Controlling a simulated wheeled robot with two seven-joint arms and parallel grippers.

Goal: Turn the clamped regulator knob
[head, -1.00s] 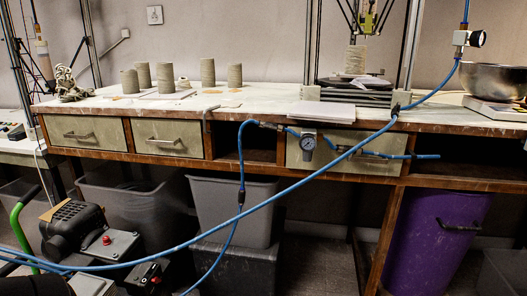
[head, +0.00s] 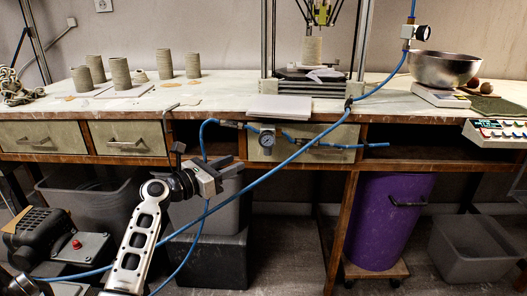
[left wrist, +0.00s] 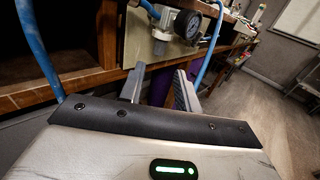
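The air regulator with its round gauge (head: 267,139) hangs at the front edge of the workbench, in line with blue hoses. In the left wrist view its gauge (left wrist: 187,24) is near the top, beside a pale regulator body (left wrist: 164,22) with a rounded lower end; I cannot clearly tell the knob. My left gripper (head: 203,158) is in front of the bench, left of and slightly below the regulator. In the left wrist view, its two fingers (left wrist: 158,88) are apart with nothing between them, pointing toward the regulator but not touching it. My right gripper is not in view.
A long blue hose (head: 250,185) crosses diagonally in front of the bench. Another fitting with a dark round face (head: 422,32) is at upper right, above a steel bowl (head: 445,68). Grey bins and a purple bin (head: 385,225) stand below. A compressor (head: 45,235) is at lower left.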

